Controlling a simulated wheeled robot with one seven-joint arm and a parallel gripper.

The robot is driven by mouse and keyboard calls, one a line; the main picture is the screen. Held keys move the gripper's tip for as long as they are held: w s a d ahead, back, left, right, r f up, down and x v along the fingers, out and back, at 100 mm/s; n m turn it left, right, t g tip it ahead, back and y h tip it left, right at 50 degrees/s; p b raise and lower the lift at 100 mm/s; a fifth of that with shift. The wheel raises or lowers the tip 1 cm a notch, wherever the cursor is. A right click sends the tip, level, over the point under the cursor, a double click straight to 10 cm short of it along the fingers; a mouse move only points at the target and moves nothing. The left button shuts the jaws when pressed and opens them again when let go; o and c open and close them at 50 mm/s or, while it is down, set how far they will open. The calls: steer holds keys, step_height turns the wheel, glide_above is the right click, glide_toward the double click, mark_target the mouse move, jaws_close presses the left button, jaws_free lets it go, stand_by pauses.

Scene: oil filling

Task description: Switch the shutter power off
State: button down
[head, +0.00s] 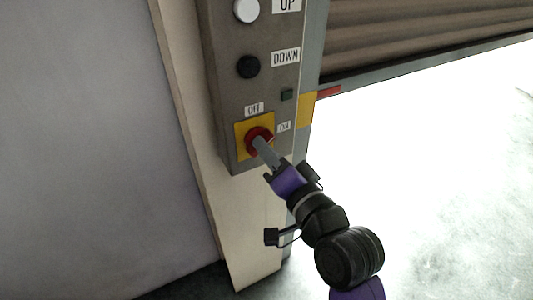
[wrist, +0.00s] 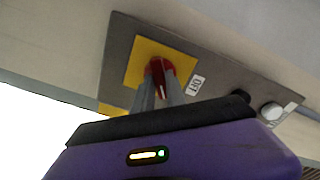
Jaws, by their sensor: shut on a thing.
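The shutter power switch is a red rotary knob (head: 256,134) on a yellow plate (head: 241,152), low on a grey control box (head: 225,95). An OFF label (head: 254,109) sits above the knob and an ON label (head: 284,126) to its right. My gripper (head: 264,147) reaches up from the lower right, its fingers shut on the knob. In the wrist view the two fingers (wrist: 159,88) close around the red knob (wrist: 158,68). The fingers partly hide the knob, so I cannot tell for sure which label it points to.
Above the switch are a black DOWN button (head: 248,67) and a white UP button (head: 246,10). The roller shutter (head: 420,35) is partly raised at the right, with a bright opening below.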

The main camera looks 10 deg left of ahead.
steer(key=n+b, duration=0.5)
steer(key=n, duration=0.6)
steer(key=shift+f, duration=0.1)
stand_by(0.4)
steer(key=c, duration=1.4)
jaws_free()
steer(key=shift+o, duration=0.2)
steer(key=b+v, duration=0.1)
steer(key=v, duration=0.6)
steer(key=shift+s+d, duration=0.25)
steer(key=shift+s, duration=0.1)
